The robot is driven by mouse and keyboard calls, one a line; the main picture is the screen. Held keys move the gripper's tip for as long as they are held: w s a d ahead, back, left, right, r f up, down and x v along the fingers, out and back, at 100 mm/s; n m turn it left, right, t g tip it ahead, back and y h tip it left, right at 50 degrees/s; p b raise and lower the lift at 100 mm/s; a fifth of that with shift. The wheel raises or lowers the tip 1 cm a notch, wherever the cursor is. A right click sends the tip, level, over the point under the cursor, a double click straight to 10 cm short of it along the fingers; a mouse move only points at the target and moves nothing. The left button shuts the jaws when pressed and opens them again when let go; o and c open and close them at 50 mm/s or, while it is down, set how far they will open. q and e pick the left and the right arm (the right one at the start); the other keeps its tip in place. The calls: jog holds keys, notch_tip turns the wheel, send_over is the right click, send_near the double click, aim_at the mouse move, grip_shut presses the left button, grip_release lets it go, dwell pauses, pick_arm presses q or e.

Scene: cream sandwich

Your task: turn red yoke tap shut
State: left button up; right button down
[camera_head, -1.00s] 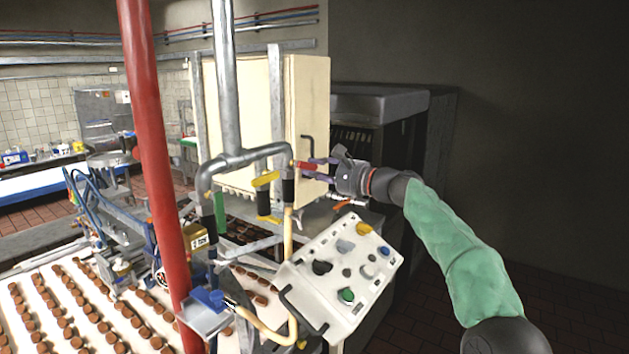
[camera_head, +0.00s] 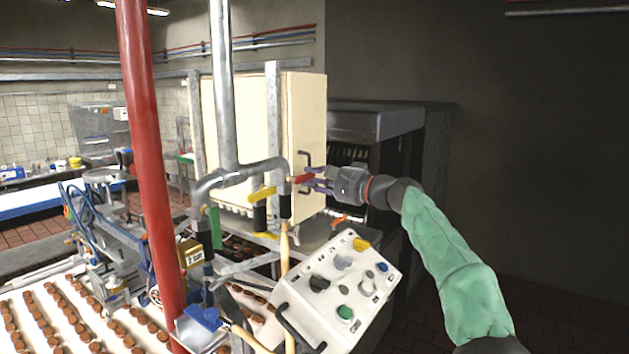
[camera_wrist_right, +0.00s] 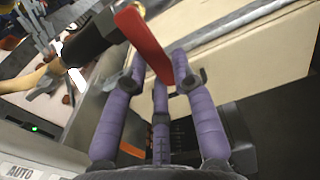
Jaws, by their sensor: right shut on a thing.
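The red yoke tap handle (camera_head: 301,180) sits on the upright pipe branch to the right of a yellow tap handle (camera_head: 262,194). My right gripper (camera_head: 312,182) reaches it from the right, with purple fingers at the handle's outer end. In the right wrist view the red handle (camera_wrist_right: 146,44) shows as a flat bar with its near end between the purple fingers (camera_wrist_right: 162,78). The gripper is shut on it. The black valve body (camera_wrist_right: 88,43) lies to its left there. My left gripper is not in view.
A cream cabinet (camera_head: 305,125) stands behind the taps. A tilted control panel (camera_head: 335,290) with knobs and buttons is below. A red post (camera_head: 147,150) rises at the left. A conveyor (camera_head: 30,335) carries brown rounds. Dark floor is clear at right.

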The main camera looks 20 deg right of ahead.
jog(key=shift+r, duration=0.25)
jog(key=c, duration=1)
grip_release()
jog(key=shift+f, duration=0.15)
jog(key=shift+s+d, duration=0.1)
jog(key=shift+s+d, duration=0.2)
jog(key=v, duration=1.1)
jog(key=shift+s, duration=0.1)
